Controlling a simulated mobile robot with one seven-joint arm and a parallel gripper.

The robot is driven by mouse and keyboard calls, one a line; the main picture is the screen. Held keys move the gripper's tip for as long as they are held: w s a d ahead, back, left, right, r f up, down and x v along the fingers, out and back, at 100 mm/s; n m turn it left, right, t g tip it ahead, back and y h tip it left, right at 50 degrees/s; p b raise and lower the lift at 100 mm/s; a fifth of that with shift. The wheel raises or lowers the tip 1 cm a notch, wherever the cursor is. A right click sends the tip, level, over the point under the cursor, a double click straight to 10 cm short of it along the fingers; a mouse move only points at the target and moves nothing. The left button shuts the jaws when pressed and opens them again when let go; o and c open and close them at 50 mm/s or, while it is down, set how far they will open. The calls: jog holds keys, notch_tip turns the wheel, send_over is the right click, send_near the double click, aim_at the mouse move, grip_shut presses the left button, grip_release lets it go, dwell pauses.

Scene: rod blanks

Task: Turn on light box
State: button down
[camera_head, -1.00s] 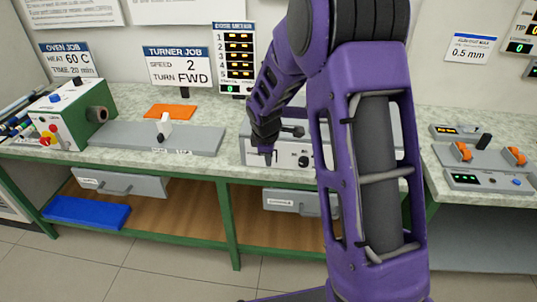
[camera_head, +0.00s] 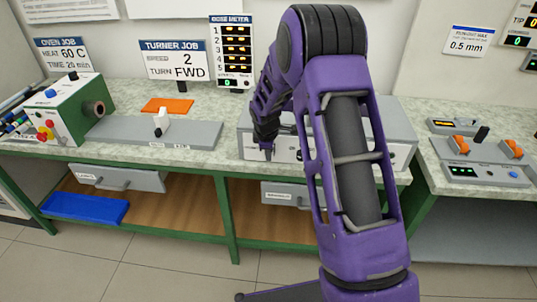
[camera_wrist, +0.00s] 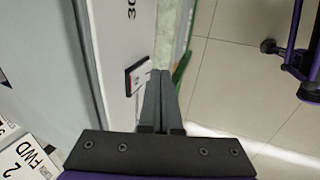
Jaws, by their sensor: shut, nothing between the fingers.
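A grey box (camera_head: 249,146), which looks like the light box, stands on the bench in the head view, partly hidden behind my arm. The wrist view shows a pale panel (camera_wrist: 118,40) with printed figures and a small black-framed switch (camera_wrist: 138,78) with a red and white face. My gripper (camera_head: 267,157) is at the left part of the box's front in the head view. In the wrist view my gripper (camera_wrist: 159,74) is shut and empty, its fingertips just right of the switch. I cannot tell whether they touch it, nor whether the box is lit.
A grey plate (camera_head: 190,135) with an upright white piece lies left of the box, and an orange sheet (camera_head: 167,105) lies behind it. A green machine (camera_head: 62,110) stands far left. A device with orange clamps (camera_head: 485,150) is at right. Drawers (camera_head: 290,194) hang below the bench.

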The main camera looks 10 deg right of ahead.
jog(key=shift+f, duration=0.1)
jog(key=shift+w+t+b, duration=0.15)
jog(key=shift+t+b, duration=0.15)
jog(key=shift+b, duration=0.4)
jog(key=shift+r, duration=0.2)
jog(key=shift+r+p, duration=0.55)
jog(key=shift+r, duration=0.15)
jog(key=shift+f, duration=0.1)
